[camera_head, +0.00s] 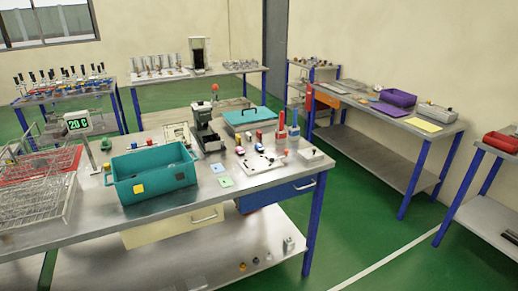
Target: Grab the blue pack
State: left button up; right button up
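No object is clearly recognisable as a blue pack at this size. Bluish candidates on the near metal table (75,232) are a small flat light-blue piece (217,168) and a small blue piece (259,134) farther back, beside a small red one. The flat light-blue piece lies between the teal bin (153,181) and the white plate with small parts (262,162). A flat pale-green piece (225,182) lies just in front of it. Neither of my grippers is in view.
Wire baskets (35,200) fill the table's left end, next to a display stand (78,124). A dark press-like device (207,130) and a teal flat case (249,115) stand behind. A side bench (385,128) holds a purple bin (397,97). Green floor is open at right.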

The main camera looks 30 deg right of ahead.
aim_at(259, 147)
jog(key=i+l, duration=0.15)
jog(key=l, duration=0.25)
jog(key=i+l, duration=0.15)
jog(key=l, duration=0.25)
jog(key=i+l, duration=0.1)
jog(key=l, duration=0.35)
jog(key=i+l+u, duration=0.1)
jog(key=l, duration=0.3)
jog(key=i+l, duration=0.2)
jog(key=l, duration=0.2)
